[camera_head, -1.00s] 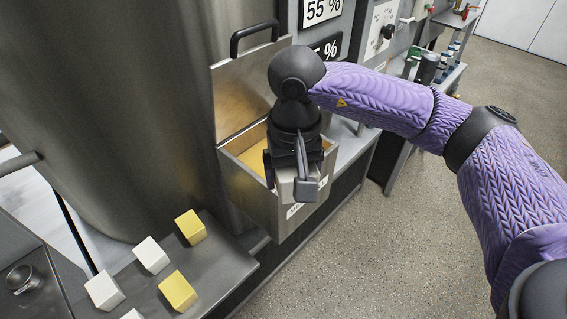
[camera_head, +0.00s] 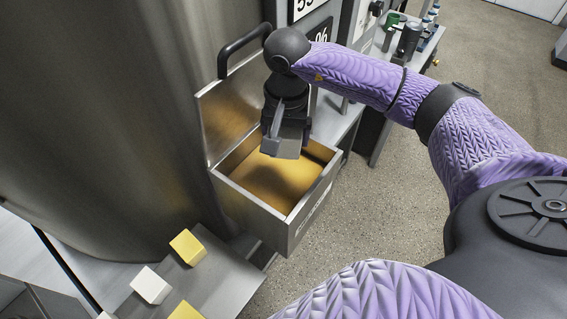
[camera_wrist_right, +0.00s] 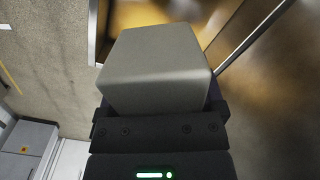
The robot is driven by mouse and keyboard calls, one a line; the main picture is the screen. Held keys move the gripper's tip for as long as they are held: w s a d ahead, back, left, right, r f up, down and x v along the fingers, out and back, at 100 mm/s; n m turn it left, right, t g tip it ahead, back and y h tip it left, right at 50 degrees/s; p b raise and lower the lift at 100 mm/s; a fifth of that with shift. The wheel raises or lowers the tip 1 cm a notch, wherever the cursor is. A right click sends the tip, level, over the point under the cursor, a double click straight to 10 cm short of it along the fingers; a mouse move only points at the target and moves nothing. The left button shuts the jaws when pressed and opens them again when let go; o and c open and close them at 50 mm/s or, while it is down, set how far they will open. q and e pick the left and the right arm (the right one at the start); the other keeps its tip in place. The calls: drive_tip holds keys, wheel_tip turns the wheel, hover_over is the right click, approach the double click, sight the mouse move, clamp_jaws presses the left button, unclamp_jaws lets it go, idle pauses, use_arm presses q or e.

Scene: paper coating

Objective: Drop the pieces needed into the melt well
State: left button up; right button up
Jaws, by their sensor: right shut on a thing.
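The melt well (camera_head: 304,222) is an open metal box with a raised lid on the side of a large steel tank, with amber material (camera_head: 262,180) inside. My right gripper (camera_head: 284,132) is shut on a grey block (camera_head: 284,150) and hangs above the back part of the well. In the right wrist view the grey block (camera_wrist_right: 155,65) fills the jaws, with the well's rim and amber inside behind it. A yellow block (camera_head: 187,246), a white block (camera_head: 151,285) and another yellow block (camera_head: 186,311) lie on the metal shelf at lower left. My left gripper is out of view.
The raised lid (camera_head: 228,110) with its black handle (camera_head: 240,52) stands close to the left of my right gripper. The steel tank (camera_head: 110,120) fills the left. A side bench with bottles (camera_head: 408,40) is at the back. The floor to the right is open.

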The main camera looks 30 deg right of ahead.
wheel_tip(320, 180, down, 3)
drive_tip(key=shift+w+r+b, duration=0.15)
drive_tip(key=shift+r+b, duration=0.05)
drive_tip(key=shift+b, duration=0.25)
drive_tip(key=shift+r, duration=0.1)
drive_tip(key=o, duration=1.2)
drive_tip(key=shift+o, duration=0.2)
wheel_tip(320, 180, up, 10)
